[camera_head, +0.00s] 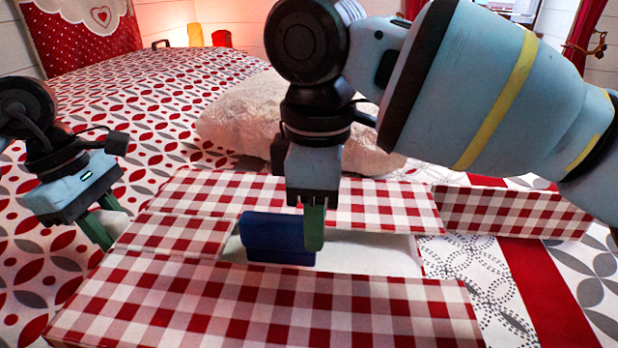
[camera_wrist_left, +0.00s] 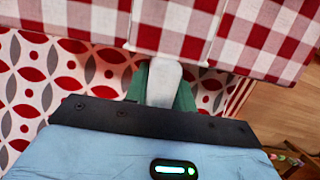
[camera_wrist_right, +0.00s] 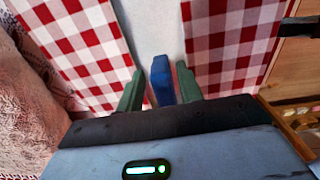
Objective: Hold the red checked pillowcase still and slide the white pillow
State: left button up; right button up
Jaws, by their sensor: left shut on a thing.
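The red checked pillowcase (camera_head: 270,300) lies on the bed, with an open slot along its middle. The flat white pillow (camera_head: 365,252) shows inside this slot, and also in the right wrist view (camera_wrist_right: 150,25). A blue block (camera_head: 275,240) stands up from the white pillow. My right gripper (camera_head: 312,240) is open over the block; in the right wrist view its fingers stand either side of the blue block (camera_wrist_right: 162,82) with gaps. My left gripper (camera_head: 108,228) is shut on a white tab (camera_wrist_left: 163,82) at the pillowcase's left edge.
A fluffy pale cushion (camera_head: 240,115) lies behind the pillowcase, partly hidden by my right arm. A checked flap (camera_head: 510,212) extends at the right over the patterned bedspread (camera_head: 130,85). A wooden floor (camera_wrist_left: 285,105) shows beyond the bed.

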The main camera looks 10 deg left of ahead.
aim_at(282, 259)
jog(key=shift+f, duration=2)
